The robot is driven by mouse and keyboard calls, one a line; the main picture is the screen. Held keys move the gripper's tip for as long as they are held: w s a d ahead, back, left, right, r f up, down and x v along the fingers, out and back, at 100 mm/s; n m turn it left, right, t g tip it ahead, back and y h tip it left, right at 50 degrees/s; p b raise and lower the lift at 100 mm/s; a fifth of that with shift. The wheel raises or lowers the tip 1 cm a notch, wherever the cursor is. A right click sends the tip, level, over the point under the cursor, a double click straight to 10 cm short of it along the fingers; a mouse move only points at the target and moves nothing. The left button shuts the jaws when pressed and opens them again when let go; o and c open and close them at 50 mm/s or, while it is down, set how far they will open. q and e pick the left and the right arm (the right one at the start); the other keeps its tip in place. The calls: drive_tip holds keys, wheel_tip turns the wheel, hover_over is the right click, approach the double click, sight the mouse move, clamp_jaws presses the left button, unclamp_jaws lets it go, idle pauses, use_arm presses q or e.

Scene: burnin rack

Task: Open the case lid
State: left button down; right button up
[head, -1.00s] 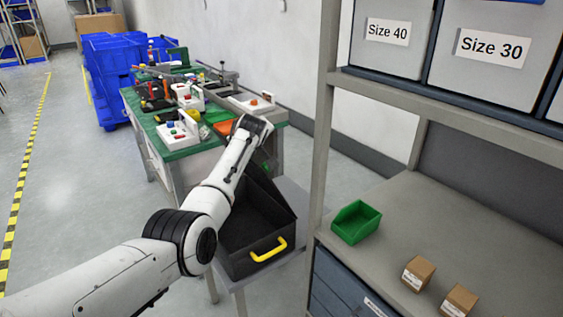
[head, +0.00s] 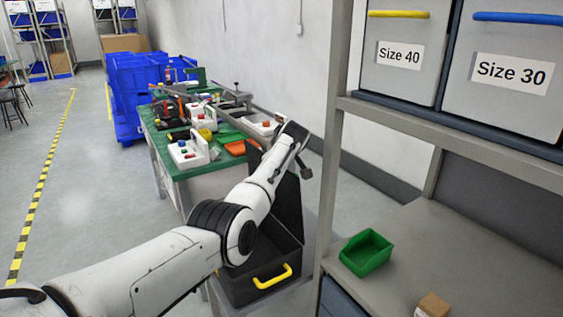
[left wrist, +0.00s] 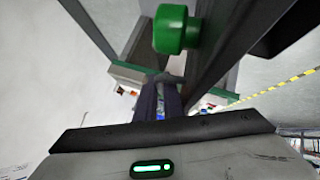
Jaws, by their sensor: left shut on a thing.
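The black case (head: 240,289) with a yellow handle stands on a low grey table, and its inside shows. Its dark lid (head: 291,205) stands raised, roughly upright, at the back right of the case. My left arm reaches across the case, and my left gripper (head: 304,168) is at the upper part of the lid, shut on it. The arm hides part of the lid and the exact grip. In the left wrist view a green knob (left wrist: 175,30) shows close beside dark lid edges. My right gripper is not in view.
A green-topped bench (head: 192,172) with several small devices and an orange tray stands behind the case. A grey shelf rack (head: 335,150) rises close on the right, with a green bin (head: 366,252) on its shelf.

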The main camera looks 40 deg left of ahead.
use_arm(q)
drive_tip(key=shift+d+f, duration=0.1)
drive_tip(key=c, duration=2.2)
unclamp_jaws()
drive_tip(key=shift+d, duration=0.1)
drive_tip(key=shift+s+d+r, duration=0.3)
drive_tip(key=shift+d+r, duration=0.1)
drive_tip(key=shift+r, duration=0.1)
drive_tip(key=v, duration=0.9)
drive_tip(key=shift+a, duration=0.15)
